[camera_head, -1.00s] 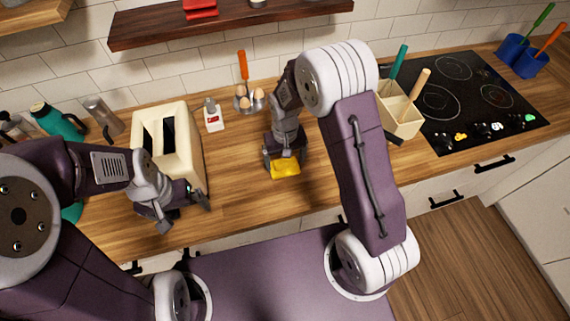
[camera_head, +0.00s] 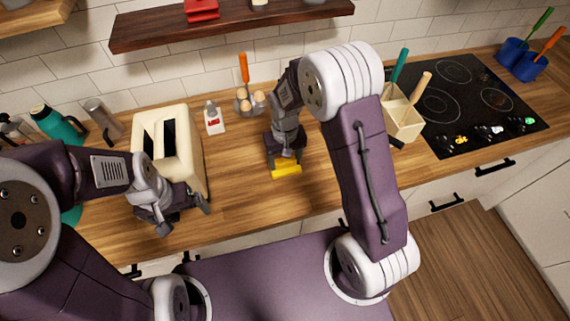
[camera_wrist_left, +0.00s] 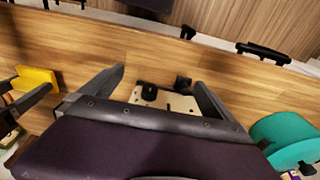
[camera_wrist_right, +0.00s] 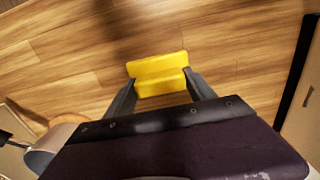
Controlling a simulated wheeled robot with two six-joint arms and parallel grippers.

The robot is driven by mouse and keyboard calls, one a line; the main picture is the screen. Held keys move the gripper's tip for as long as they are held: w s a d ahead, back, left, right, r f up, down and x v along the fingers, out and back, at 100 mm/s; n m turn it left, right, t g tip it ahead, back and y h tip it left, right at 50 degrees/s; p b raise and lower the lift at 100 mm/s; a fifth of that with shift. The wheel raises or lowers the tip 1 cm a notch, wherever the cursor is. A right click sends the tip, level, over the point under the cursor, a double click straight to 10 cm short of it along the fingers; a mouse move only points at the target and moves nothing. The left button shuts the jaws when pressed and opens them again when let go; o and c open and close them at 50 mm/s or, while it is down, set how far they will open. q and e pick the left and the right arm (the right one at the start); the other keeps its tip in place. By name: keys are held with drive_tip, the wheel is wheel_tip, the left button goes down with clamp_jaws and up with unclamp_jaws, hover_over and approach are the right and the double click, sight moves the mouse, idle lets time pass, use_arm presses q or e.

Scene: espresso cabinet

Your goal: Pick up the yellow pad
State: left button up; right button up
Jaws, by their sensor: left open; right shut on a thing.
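The yellow pad (camera_head: 286,171) is between the fingers of my right gripper (camera_head: 285,164), which is shut on it over the middle of the counter. In the right wrist view the pad (camera_wrist_right: 158,67) shows two yellow faces meeting along an edge, with the fingertips at its sides. The pad (camera_wrist_left: 35,79) also shows at the left of the left wrist view. I cannot tell exactly how far it is above the wood. My left gripper (camera_head: 186,215) is open and empty, near the front of the cream toaster (camera_head: 187,150).
A small white-and-red bottle (camera_head: 214,119) and an egg holder (camera_head: 243,104) stand behind. A utensil box (camera_head: 405,122) is beside the black cooktop (camera_head: 470,100) at right. A teal flask (camera_head: 55,123) stands at left. The counter between the toaster and pad is clear.

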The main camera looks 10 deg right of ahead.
wheel_tip(320, 180, up, 2)
drive_tip(key=shift+w, duration=0.1)
drive_tip(key=s+d+r+b, duration=0.2)
drive_tip(key=d+r, duration=0.5)
drive_tip(key=d, duration=0.4)
drive_tip(key=s+a+f, duration=0.1)
drive_tip(key=f, duration=0.1)
drive_tip(key=s+a+f, duration=0.1)
drive_tip(key=a+f, duration=0.1)
drive_tip(key=f, duration=0.1)
drive_tip(key=s+a+f, duration=0.1)
drive_tip(key=f, duration=0.1)
drive_tip(key=shift+a+f, duration=0.2)
drive_tip(key=shift+f, duration=0.15)
drive_tip(key=shift+d, duration=0.1)
